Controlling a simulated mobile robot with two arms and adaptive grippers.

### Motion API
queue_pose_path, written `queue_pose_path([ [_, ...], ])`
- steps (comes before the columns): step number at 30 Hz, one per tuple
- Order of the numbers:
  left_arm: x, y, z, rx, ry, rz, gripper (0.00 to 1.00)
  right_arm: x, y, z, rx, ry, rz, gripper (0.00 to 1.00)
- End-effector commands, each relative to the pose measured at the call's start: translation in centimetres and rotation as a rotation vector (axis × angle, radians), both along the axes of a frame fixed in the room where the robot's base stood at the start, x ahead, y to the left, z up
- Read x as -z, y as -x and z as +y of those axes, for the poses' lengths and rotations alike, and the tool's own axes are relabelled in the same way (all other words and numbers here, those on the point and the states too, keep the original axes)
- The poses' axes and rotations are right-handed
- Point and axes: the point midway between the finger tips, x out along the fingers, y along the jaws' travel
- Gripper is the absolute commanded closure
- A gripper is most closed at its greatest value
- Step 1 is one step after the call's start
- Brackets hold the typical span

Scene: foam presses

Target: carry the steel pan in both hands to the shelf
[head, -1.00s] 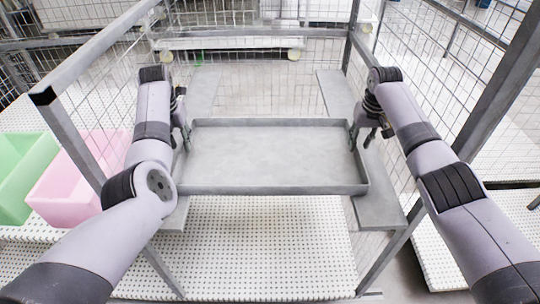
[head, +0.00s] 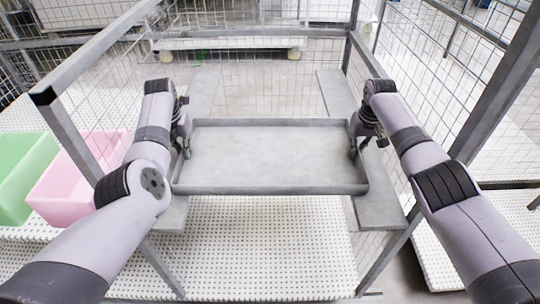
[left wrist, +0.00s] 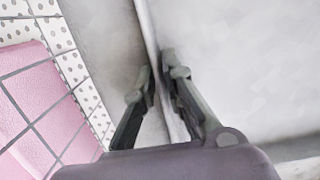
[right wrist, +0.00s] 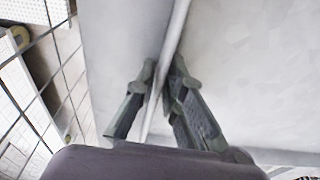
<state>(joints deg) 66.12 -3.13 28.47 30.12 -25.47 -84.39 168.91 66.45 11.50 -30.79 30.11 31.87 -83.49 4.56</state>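The steel pan (head: 275,158) is a wide, shallow grey tray. It lies level in the head view, its ends over the left grey ledge (head: 176,214) and right grey ledge (head: 381,208) of a wire-sided rack. My left gripper (head: 184,150) is at the pan's left wall. In the left wrist view its fingers (left wrist: 157,75) stand on both sides of the rim and close in on it. My right gripper (head: 356,148) is at the right wall. Its fingers (right wrist: 163,72) straddle the rim likewise, nearly together. The pan looks empty.
The rack's grey posts (head: 72,142) and wire mesh (head: 440,95) stand close beside both arms. Pink (head: 80,172) and green (head: 25,172) bins are at the left. A white perforated surface (head: 265,245) lies below in front. A white trolley (head: 230,42) stands behind.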

Motion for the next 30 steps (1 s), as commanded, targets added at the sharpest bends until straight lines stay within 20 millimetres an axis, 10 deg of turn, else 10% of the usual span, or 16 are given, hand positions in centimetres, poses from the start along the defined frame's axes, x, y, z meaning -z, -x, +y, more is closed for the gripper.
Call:
queue_pose_path([
  [30,-0.01,0.0,-0.02,0.0,0.0,0.0,1.0,0.01,0.02,-0.04,0.001,0.001,0.001,1.0],
])
